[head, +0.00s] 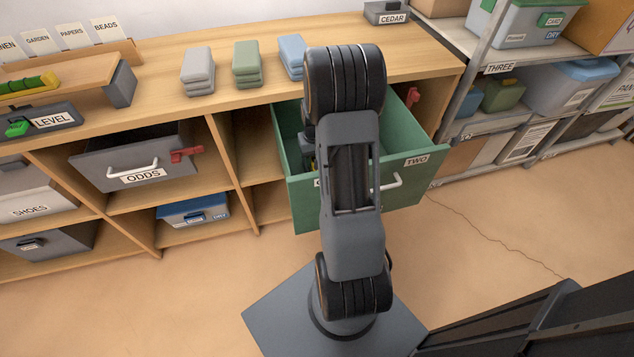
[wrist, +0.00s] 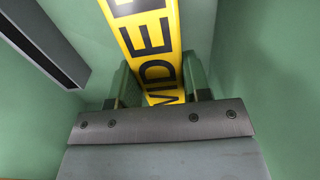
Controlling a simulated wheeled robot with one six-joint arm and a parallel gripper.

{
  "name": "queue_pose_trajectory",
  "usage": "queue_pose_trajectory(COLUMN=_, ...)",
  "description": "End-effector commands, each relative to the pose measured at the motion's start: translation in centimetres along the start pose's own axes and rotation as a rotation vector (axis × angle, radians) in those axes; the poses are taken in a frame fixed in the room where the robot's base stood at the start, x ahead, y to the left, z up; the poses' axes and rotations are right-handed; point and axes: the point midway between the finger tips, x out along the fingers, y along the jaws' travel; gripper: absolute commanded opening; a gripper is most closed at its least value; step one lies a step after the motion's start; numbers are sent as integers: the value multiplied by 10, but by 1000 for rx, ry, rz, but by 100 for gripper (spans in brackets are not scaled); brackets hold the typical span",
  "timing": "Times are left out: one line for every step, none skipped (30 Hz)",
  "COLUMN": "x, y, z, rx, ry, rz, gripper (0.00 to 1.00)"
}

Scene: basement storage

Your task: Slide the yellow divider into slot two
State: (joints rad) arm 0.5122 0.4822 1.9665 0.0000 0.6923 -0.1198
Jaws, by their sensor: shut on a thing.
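The yellow divider (wrist: 155,45) carries large black letters and runs up and away from my gripper (wrist: 157,88) in the wrist view. The two fingers are shut on it, one on each side. Green walls of the open drawer surround it. The drawer (head: 300,190) is pulled out from the wooden unit in the head view, with a TWO label (head: 416,160) on the right of its front. I cannot tell whether the divider sits in a slot.
A dark grey bar (wrist: 45,42) lies along the drawer's upper left in the wrist view. Grey, green and blue stacks stand on the wooden top (head: 225,102). The ODDS drawer (head: 130,165) is left, and metal shelving (head: 480,125) is right.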

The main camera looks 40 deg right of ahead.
Motion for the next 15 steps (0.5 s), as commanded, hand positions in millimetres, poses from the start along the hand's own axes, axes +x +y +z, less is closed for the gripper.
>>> queue_pose_trajectory(x=2, y=0, z=0, rx=0, ry=0, rz=0, gripper=0)
queue_pose_trajectory(x=2, y=0, z=0, rx=0, ry=0, rz=0, gripper=0)
queue_pose_trajectory(x=3, y=0, z=0, rx=0, ry=0, rz=0, gripper=0)
queue_pose_trajectory(x=4, y=0, z=0, rx=0, ry=0, rz=0, gripper=0)
queue_pose_trajectory(x=4, y=0, z=0, rx=0, ry=0, rz=0, gripper=0)
queue_pose_trajectory(x=5, y=0, z=0, rx=0, ry=0, rz=0, gripper=0)
queue_pose_trajectory(x=6, y=0, z=0, rx=0, ry=0, rz=0, gripper=0)
queue_pose_trajectory(x=6, y=0, z=0, rx=0, ry=0, rz=0, gripper=0)
queue_pose_trajectory(x=7, y=0, z=0, rx=0, ry=0, rz=0, gripper=0)
queue_pose_trajectory(x=8, y=0, z=0, rx=0, ry=0, rz=0, gripper=0)
queue_pose_trajectory(x=8, y=0, z=0, rx=0, ry=0, rz=0, gripper=0)
queue_pose_trajectory(x=9, y=0, z=0, rx=0, ry=0, rz=0, gripper=0)
queue_pose_trajectory(x=10, y=0, z=0, rx=0, ry=0, rz=0, gripper=0)
queue_pose_trajectory(x=10, y=0, z=0, rx=0, ry=0, rz=0, gripper=0)
queue_pose_trajectory(x=11, y=0, z=0, rx=0, ry=0, rz=0, gripper=0)
